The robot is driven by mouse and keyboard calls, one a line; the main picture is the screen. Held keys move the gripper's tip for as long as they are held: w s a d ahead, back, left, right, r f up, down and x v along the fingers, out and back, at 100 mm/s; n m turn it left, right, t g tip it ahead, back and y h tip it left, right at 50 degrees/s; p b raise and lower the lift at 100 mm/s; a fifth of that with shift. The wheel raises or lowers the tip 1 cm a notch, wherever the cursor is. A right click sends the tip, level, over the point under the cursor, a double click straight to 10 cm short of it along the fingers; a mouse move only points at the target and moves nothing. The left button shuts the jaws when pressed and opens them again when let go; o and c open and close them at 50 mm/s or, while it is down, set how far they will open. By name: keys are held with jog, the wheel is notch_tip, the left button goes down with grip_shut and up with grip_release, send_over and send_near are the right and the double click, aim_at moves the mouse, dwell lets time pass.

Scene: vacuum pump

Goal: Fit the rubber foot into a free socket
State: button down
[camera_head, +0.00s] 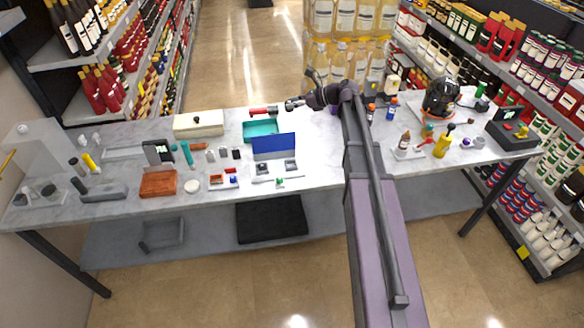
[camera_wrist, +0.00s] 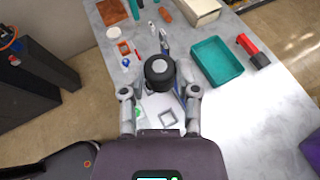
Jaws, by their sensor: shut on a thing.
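My gripper (camera_wrist: 159,84) is shut on the rubber foot (camera_wrist: 158,74), a short black cylinder with a pale round centre, seen end-on between the fingers in the wrist view. In the head view my gripper (camera_head: 292,104) is small, above the back of the table, and the foot cannot be made out there. A blue panel (camera_head: 273,146) stands on the table with two grey square sockets (camera_head: 290,166) in front of it. In the wrist view one square socket (camera_wrist: 168,119) shows on a pale plate below the foot, apart from it. The other socket is hidden.
A teal tray (camera_head: 260,132) and a red tool (camera_head: 262,111) lie beside the blue panel. A cream box (camera_head: 199,124), a brown block (camera_head: 158,183) and several small parts lie to the left. Bottles and a black machine (camera_head: 441,98) stand to the right.

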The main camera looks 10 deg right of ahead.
jog(key=s+f+b, duration=0.7)
jog(key=f+b, duration=0.5)
jog(key=s+a+f+b, duration=0.1)
jog(key=s+f+b, duration=0.7)
jog(key=f+b, duration=0.3)
jog(key=shift+s+f+b, duration=0.15)
jog(key=shift+f+b, duration=0.25)
jog(key=shift+f, duration=0.1)
jog(key=w, duration=0.5)
jog(key=w+d+f+b, duration=0.1)
jog(key=w, duration=1)
jog(key=shift+d+f, duration=0.25)
jog(key=shift+d, duration=0.15)
jog(key=shift+b, duration=0.3)
jog(key=shift+f+b, duration=1.75)
jog(key=shift+f, duration=0.2)
